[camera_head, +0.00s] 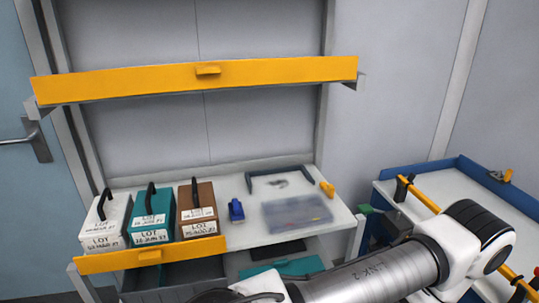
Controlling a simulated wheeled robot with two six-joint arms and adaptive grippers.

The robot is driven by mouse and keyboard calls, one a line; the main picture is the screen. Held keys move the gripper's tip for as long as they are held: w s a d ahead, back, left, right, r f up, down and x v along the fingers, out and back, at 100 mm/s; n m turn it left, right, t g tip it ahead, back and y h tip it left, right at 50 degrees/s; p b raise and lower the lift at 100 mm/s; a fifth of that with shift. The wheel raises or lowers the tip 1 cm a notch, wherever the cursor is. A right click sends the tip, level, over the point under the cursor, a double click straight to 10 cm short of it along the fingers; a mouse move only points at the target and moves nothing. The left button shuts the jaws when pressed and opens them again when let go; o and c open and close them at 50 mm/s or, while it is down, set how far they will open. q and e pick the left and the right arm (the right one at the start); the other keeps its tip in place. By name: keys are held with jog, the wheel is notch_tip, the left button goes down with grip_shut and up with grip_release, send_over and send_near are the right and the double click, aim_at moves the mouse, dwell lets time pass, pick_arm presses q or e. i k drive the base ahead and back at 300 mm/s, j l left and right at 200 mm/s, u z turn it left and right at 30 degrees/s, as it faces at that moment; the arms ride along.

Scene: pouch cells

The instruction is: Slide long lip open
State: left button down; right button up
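A long orange lip (130,84) runs across the front of the upper shelf, with a small orange tab (207,69) near its middle. A shorter orange lip (115,262) with its own tab (150,255) sits at the front left of the lower shelf, before the boxes. Neither gripper shows in the head view. One of my arms crosses the lower right of the picture, well apart from the long lip. Its gripper end is out of view.
White, teal and brown LOT boxes (151,215) with black handles stand on the lower shelf (245,237). Right of them are a blue item (236,210), a clear tray (296,214) and a dark bracket. A blue-edged cart (415,177) with an orange bar stands at right.

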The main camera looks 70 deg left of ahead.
aim_at(133, 258)
jog(key=u, duration=3.2)
